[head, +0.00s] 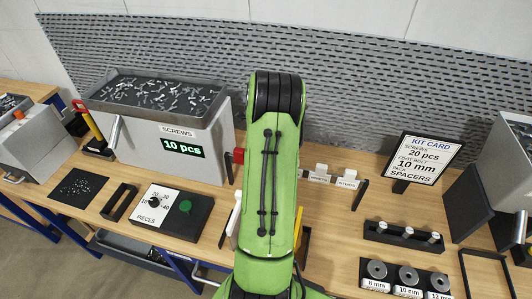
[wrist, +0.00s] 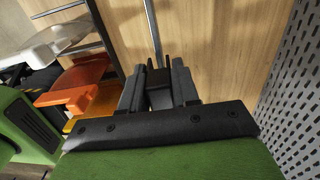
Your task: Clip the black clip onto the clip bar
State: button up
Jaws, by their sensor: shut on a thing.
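My gripper (wrist: 160,90) shows in the wrist view with its two dark fingers shut on the black clip (wrist: 157,76). The clip sits between the fingertips, its far end poking out beyond them. A thin metal bar (wrist: 152,28), which looks like the clip bar, runs from the top edge down to the clip's far end. I cannot tell whether clip and bar touch or one only overlaps the other in view. In the head view my green arm hides the gripper and the clip.
Orange (wrist: 78,88) and white (wrist: 58,42) clip-like pieces are close on the wrist view's left, beside another rod. A perforated panel (wrist: 300,80) is at right. In the head view, a screw bin (head: 155,95), a counter box (head: 160,215) and a kit card (head: 417,160) flank my arm.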

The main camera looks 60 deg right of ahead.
jog(key=shift+f+b, duration=0.7)
jog(key=shift+f, duration=0.5)
jog(key=shift+r, duration=0.25)
jog(key=shift+r+p, duration=0.95)
jog(key=shift+r, duration=0.15)
jog(key=shift+f, duration=0.1)
jog(key=shift+f+b, duration=1.2)
jog(key=shift+b, duration=0.05)
jog(key=shift+f+b, duration=0.3)
jog(key=shift+f, duration=0.1)
